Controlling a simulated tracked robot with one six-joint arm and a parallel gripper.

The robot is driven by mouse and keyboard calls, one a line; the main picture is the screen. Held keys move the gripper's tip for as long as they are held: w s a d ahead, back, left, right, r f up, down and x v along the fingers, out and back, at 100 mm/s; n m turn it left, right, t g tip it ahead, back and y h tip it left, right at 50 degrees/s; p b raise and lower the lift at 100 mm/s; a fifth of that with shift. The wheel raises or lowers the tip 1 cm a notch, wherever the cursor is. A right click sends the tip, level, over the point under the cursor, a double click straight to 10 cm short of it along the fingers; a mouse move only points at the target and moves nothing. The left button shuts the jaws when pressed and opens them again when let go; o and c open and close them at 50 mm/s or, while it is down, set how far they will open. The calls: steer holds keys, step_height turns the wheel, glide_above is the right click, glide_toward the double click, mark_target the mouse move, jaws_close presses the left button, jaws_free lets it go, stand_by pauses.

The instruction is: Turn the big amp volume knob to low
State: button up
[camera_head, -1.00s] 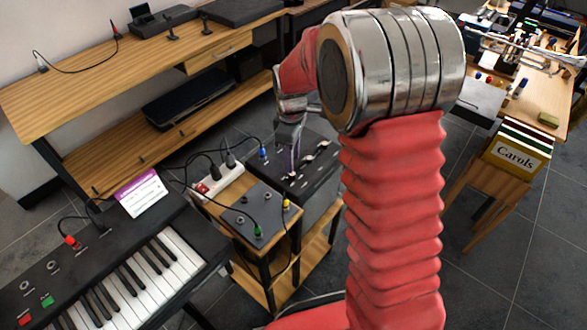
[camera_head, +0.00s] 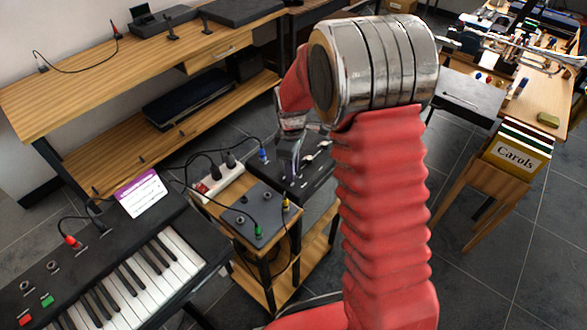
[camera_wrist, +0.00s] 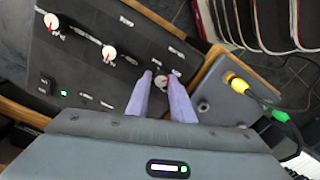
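The black amp (camera_head: 318,180) stands beyond the small wooden stand in the head view. In the wrist view its dark panel (camera_wrist: 85,75) carries three white-topped knobs: one at upper left (camera_wrist: 51,22), one in the middle (camera_wrist: 109,52), and one at lower right (camera_wrist: 161,80). The labels are too small to read. My gripper (camera_wrist: 159,77), with two pale purple fingers, is over the panel with its fingertips apart. The lower-right knob shows between the tips; I cannot tell whether they touch it. In the head view my gripper (camera_head: 290,165) is low over the amp.
A grey box (camera_head: 262,208) with green and yellow plugs sits on the stand beside the amp; its cables also show at right in the wrist view. A white power strip (camera_head: 218,190) lies behind it. A keyboard (camera_head: 130,270) stands at left. A Carols box (camera_head: 518,152) is at right.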

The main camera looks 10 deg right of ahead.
jaws_close()
steer(key=shift+d, duration=0.15)
steer(key=shift+w+r+m, duration=0.1)
steer(key=shift+m, duration=0.3)
steer(key=shift+m, duration=0.3)
steer(key=m, duration=0.3)
steer(key=shift+m, duration=0.3)
steer(key=m, duration=0.6)
steer(key=shift+w, duration=0.1)
steer(key=m, duration=0.7)
steer(key=shift+r, duration=0.1)
